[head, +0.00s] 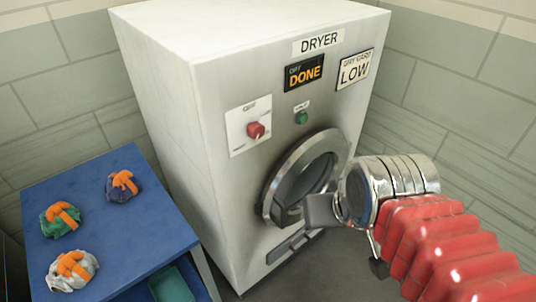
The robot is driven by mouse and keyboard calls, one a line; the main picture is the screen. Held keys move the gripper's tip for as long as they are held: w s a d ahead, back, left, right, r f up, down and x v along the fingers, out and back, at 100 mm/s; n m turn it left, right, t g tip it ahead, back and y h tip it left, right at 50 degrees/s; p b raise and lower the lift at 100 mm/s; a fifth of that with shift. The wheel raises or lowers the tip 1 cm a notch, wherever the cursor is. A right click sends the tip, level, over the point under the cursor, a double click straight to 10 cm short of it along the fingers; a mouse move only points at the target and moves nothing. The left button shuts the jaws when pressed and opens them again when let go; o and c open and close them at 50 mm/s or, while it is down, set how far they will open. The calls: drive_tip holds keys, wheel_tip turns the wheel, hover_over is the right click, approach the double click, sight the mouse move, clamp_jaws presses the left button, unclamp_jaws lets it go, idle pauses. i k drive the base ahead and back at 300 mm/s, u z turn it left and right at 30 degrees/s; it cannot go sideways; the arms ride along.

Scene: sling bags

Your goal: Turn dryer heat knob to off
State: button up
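The white dryer (222,155) stands in the middle, its front turned to the right. Its red heat knob (256,130) sits on a white plate (236,142) at the upper left of the front. The plate's markings are too small to read, so I cannot tell the knob's setting. My gripper (308,212) is in front of the round door, below and right of the knob and apart from it. One grey finger shows; the other is hidden, so I cannot tell its opening. My red-sleeved arm comes in from the lower right.
The round dryer door (305,175) looks closed. A green button (302,117), a "DONE" display (304,73) and a "LOW" card (354,69) are on the front. A blue table (120,235) with several strapped bundles (61,220) stands left. The space before the knob is clear.

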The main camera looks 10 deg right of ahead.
sight(256, 130)
drive_tip(key=k, duration=1.3)
drive_tip(key=u, duration=0.95)
drive_tip(key=i, duration=1)
drive_tip(key=u, duration=0.05)
